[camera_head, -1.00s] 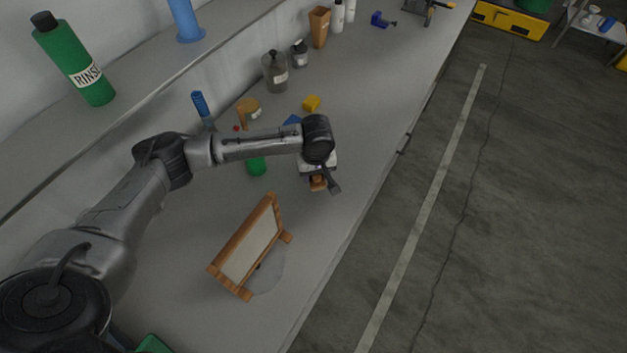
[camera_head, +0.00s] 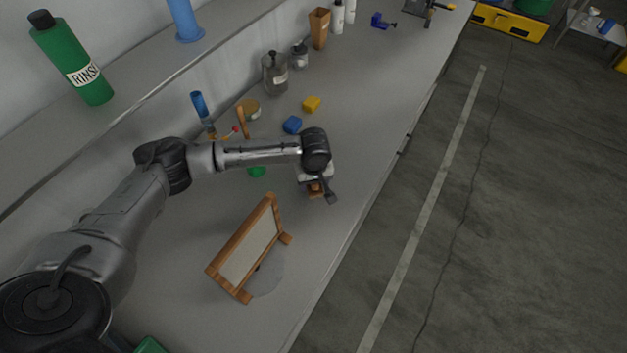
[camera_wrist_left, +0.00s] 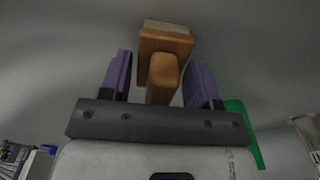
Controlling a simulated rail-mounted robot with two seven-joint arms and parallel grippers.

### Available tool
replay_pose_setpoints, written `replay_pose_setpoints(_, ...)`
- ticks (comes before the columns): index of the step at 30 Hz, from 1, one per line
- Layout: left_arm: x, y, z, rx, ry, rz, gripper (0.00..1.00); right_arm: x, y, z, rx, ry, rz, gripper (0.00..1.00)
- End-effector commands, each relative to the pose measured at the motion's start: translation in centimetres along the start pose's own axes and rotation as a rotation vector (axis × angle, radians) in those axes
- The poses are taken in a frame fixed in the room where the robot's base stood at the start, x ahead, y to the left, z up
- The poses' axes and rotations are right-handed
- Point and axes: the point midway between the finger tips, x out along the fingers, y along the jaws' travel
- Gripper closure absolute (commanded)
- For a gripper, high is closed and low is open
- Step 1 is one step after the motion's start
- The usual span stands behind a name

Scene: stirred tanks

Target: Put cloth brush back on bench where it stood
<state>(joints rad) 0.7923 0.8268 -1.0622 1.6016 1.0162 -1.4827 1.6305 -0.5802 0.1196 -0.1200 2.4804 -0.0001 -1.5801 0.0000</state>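The cloth brush (camera_wrist_left: 165,52) has a wooden body, with a narrower wooden part towards the camera and a pale strip at its far end. In the head view the brush (camera_head: 315,190) shows as a small brown piece below my left gripper (camera_head: 318,184), over the bench (camera_head: 368,125). I cannot tell whether it touches the bench. My right gripper is not in view.
A wood-framed board (camera_head: 248,246) stands near the brush, towards the viewer. A blue block (camera_head: 292,125), a yellow block (camera_head: 311,104) and a wooden-handled tool (camera_head: 243,122) lie farther back. A green object (camera_head: 257,171) is half hidden by my arm. The bench's right side is clear.

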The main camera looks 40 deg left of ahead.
Motion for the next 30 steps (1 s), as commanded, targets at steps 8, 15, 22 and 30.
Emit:
replay_pose_setpoints(8,0.0,0.0,0.0,0.000,0.000,0.000,0.29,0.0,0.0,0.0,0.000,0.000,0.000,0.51)
replay_pose_setpoints(15,-0.9,0.1,0.0,0.000,0.000,0.002,0.29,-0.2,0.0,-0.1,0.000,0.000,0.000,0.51)
replay_pose_setpoints(22,-4.9,0.1,-0.1,0.000,0.001,0.003,0.29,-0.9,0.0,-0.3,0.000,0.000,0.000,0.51)
replay_pose_setpoints(30,-9.5,0.1,-0.1,0.000,0.000,0.002,0.29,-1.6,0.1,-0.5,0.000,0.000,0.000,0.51)
